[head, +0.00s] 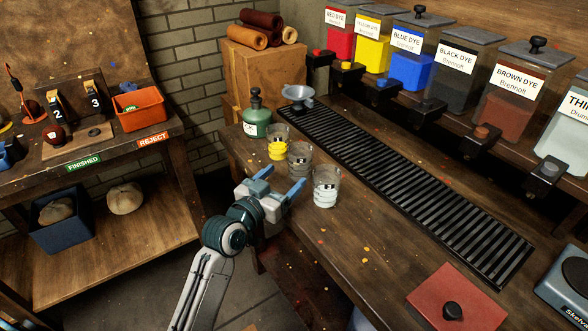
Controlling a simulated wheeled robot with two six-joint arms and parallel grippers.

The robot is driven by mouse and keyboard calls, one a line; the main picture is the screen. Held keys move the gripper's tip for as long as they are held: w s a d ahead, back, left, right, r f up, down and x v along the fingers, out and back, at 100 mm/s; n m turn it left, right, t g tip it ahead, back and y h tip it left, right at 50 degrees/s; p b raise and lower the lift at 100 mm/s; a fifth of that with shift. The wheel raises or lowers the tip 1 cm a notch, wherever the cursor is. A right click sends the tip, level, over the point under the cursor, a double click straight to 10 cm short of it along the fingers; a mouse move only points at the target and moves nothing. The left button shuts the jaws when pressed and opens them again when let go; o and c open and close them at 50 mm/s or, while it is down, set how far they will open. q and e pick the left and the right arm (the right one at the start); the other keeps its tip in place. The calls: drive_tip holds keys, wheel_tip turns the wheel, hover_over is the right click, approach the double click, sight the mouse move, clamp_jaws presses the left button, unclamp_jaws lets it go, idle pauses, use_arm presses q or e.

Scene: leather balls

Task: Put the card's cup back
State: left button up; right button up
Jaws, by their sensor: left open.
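Three clear cups stand upright in a row on the wooden counter (345,247): one with yellow contents (277,154), one greyish cup (300,168), and one with pale contents (326,198) closest to me. Each has a small dark mark, too small to read. I cannot make out a card or tell which cup it names. My left gripper (279,181) is open and empty at the counter's left edge. Its blue fingers point toward the cups, apart from the pale cup on the right. My right gripper is not in view.
A slotted drip grate (410,195) runs along the counter under several dye dispensers (410,66). A red pad with a black knob (480,310) lies at front right. The counter's front middle is clear.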

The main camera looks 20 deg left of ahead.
use_arm(q)
drive_tip(key=shift+v, duration=2.35)
